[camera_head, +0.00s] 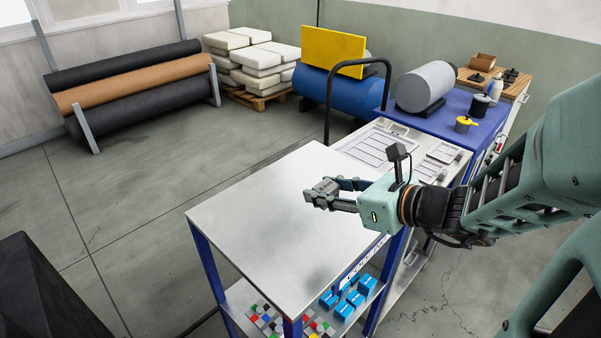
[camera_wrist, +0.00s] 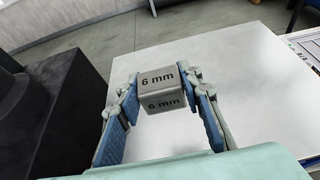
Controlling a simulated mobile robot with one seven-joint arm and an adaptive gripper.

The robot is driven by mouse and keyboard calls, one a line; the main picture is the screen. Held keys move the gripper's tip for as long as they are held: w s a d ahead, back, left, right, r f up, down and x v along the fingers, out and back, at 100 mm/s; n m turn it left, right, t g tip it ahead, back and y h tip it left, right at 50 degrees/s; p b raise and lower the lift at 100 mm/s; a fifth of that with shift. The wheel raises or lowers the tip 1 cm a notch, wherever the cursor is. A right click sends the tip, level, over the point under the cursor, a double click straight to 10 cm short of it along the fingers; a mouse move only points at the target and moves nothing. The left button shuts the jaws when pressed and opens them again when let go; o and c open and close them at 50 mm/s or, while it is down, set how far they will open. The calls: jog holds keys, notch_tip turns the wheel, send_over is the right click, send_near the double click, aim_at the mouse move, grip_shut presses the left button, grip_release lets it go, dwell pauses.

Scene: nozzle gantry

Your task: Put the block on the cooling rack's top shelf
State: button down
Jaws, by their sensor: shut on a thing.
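The block (camera_wrist: 160,89) is a small grey metal cube marked "6 mm" on two faces. In the wrist view it sits between the two blue-padded fingers of my gripper (camera_wrist: 162,100), which is shut on it. In the head view my gripper (camera_head: 330,192) is over the rack's bare top shelf (camera_head: 265,230), a pale grey flat surface on blue legs. The block (camera_head: 326,186) shows small and dark at the fingertips. I cannot tell for sure how high it is above the shelf.
A lower shelf holds blue blocks (camera_head: 347,298) and small coloured pieces (camera_head: 262,318). A cart with a black handle (camera_head: 328,105) and flat trays (camera_head: 375,148) stands behind the rack, beside a blue bench (camera_head: 430,118). A black object (camera_head: 45,295) is at lower left.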

jog(key=w+f+b, duration=0.2)
jog(key=w+f, duration=0.1)
jog(key=w, duration=0.1)
jog(key=w+f+b, duration=0.2)
jog(key=w+f, duration=0.1)
jog(key=w, duration=0.1)
jog(key=w+d+f+b, duration=0.1)
jog(key=w+f+b, duration=0.1)
jog(key=w, duration=0.3)
jog(key=shift+f, duration=0.4)
jog(key=shift+w+f+b, duration=0.2)
jog(key=shift+f+b, duration=0.65)
jog(key=shift+f, duration=0.15)
jog(key=shift+w+f+b, duration=0.2)
jog(key=shift+f+b, duration=0.65)
jog(key=shift+f, duration=0.1)
jog(key=shift+f, duration=0.15)
jog(key=c, duration=1.4)
grip_release()
jog(key=shift+f, duration=0.1)
jog(key=shift+o, duration=0.2)
jog(key=shift+r, duration=0.25)
jog(key=v, duration=1.2)
jog(key=shift+s+f, duration=0.1)
jog(key=shift+f, duration=0.05)
